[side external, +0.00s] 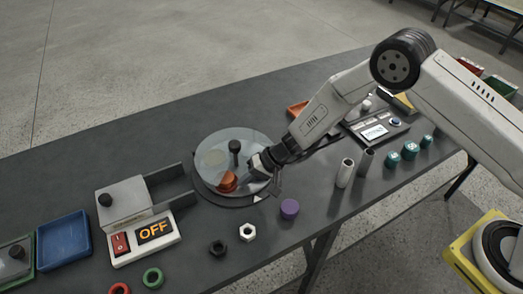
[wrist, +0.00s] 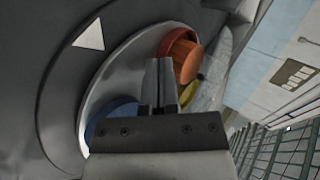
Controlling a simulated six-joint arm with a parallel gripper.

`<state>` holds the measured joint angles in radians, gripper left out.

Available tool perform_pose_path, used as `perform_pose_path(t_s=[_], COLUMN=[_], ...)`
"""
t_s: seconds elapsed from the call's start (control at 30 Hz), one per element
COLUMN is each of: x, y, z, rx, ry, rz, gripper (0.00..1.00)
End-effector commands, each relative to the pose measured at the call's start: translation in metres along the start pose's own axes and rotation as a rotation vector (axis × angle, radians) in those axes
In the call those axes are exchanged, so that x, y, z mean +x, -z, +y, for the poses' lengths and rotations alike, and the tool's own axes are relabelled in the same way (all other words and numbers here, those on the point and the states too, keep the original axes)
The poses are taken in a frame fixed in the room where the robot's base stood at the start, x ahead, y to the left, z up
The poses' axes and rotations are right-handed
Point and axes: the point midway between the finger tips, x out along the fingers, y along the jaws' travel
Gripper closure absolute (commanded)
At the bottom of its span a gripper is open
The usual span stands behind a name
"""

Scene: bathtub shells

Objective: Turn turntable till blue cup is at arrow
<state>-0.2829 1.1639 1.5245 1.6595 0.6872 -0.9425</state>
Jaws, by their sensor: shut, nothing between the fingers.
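The round turntable (side external: 205,178) has a dark centre knob (side external: 235,147). An orange cup (side external: 227,181) stands near its front edge and also shows in the wrist view (wrist: 182,56). The blue cup (wrist: 110,112) is partly hidden behind my gripper in the wrist view; I cannot make it out in the side view. The white arrow (side external: 258,197) is outside the front rim; the wrist view shows it too (wrist: 89,34). My gripper (side external: 244,179) is shut and empty, low over the disc, its fingers (wrist: 162,68) beside the orange cup. I cannot tell whether they touch.
A yellow piece (wrist: 188,93) shows behind the fingers. A box with a red switch and an OFF display (side external: 155,230) stands left of the turntable. A purple piece (side external: 290,208) and a white nut (side external: 247,232) lie in front. Two upright tubes (side external: 345,172) stand right.

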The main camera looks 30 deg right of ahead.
Motion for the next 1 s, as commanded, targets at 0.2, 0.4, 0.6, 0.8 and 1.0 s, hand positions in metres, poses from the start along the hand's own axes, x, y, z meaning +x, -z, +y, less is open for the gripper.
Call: perform_pose_path(t_s=[0.2,0.4,0.6,0.8,1.0], x=[0.005,0.010,0.016,0.022,0.026], y=[-0.001,-0.001,-0.001,0.001,0.002], z=[-0.004,-0.009,-0.015,-0.019,-0.023], rx=[-0.001,-0.002,-0.002,-0.001,-0.001], ry=[0.000,0.000,0.001,0.000,-0.001], rz=[-0.001,-0.001,-0.001,-0.001,-0.001], gripper=[1.00,1.00,1.00,1.00,1.00])
